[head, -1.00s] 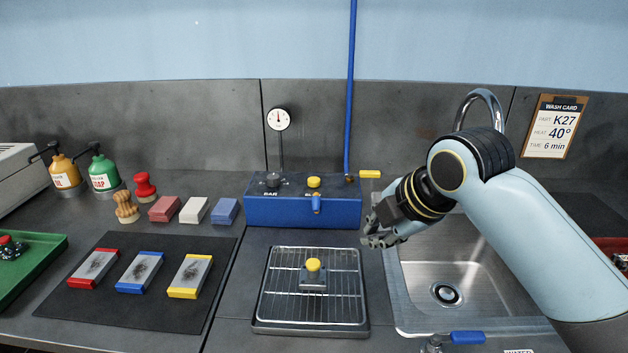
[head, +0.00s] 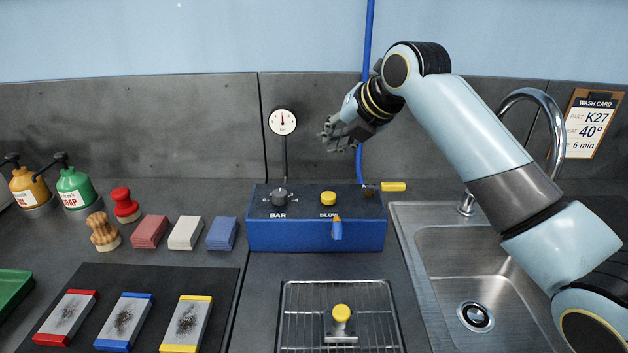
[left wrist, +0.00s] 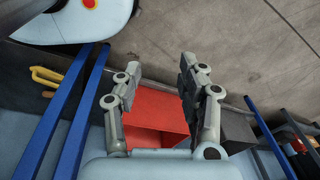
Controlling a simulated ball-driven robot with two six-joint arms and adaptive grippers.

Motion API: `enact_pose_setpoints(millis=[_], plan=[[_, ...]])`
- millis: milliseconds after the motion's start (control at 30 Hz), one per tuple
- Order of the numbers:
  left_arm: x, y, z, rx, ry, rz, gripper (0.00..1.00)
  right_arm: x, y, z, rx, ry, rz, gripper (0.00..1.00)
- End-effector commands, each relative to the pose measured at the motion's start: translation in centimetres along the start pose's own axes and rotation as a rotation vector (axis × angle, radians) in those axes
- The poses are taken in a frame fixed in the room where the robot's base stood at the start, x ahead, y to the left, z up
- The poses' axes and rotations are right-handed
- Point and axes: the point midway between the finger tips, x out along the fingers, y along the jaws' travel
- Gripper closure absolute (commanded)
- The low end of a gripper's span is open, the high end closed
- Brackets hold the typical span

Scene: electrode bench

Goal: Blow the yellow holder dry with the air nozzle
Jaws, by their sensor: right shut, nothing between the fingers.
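The yellow holder, a small metal block with a yellow knob (head: 341,313), sits on the wire rack (head: 284,318) in front of the blue air box (head: 290,238). The box has a black BAR knob (head: 279,197), a yellow BLOW button (head: 328,198) and a small blue nozzle (head: 337,230) on its front. My right gripper (head: 328,138) is shut and empty in the air above the box, left of the blue hose (head: 367,60). My left gripper (left wrist: 158,90) is open and empty in the left wrist view, outside the head view.
A yellow lever (head: 393,187) is at the box's back right corner. The sink (head: 440,290) and tap (head: 556,120) are right. Dirty plates with red, blue and yellow ends (head: 187,323) lie on a black mat (head: 228,290). A red box (left wrist: 155,112) is beyond my left fingers.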

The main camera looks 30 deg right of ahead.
Motion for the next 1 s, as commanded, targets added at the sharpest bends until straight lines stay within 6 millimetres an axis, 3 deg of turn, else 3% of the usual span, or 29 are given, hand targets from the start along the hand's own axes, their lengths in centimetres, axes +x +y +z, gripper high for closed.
enact_pose_setpoints(millis=[167, 400, 500, 833, 1000], plan=[[0.0, 0.0, -0.3, 0.0, 0.003, 0.0, 0.6, 0.0, 0.0, -0.1, 0.001, 0.001, -0.001, 1.0], [-0.2, 0.1, 3.7, 0.002, -0.054, 0.001, 0.6, 0.0, 0.0, -0.1, 0.002, 0.001, -0.001, 1.0], [-0.1, 0.1, 4.3, 0.003, -0.062, 0.001, 0.6, 0.1, -0.1, -0.2, 0.002, 0.001, -0.001, 1.0], [3.2, 0.2, 1.3, 0.001, -0.011, 0.0, 0.6, 2.2, -1.7, -1.7, 0.002, 0.001, -0.001, 1.0], [5.8, 0.4, 1.8, 0.001, -0.014, 0.0, 0.6, 4.0, -3.0, -3.0, 0.002, 0.001, -0.002, 1.0]])
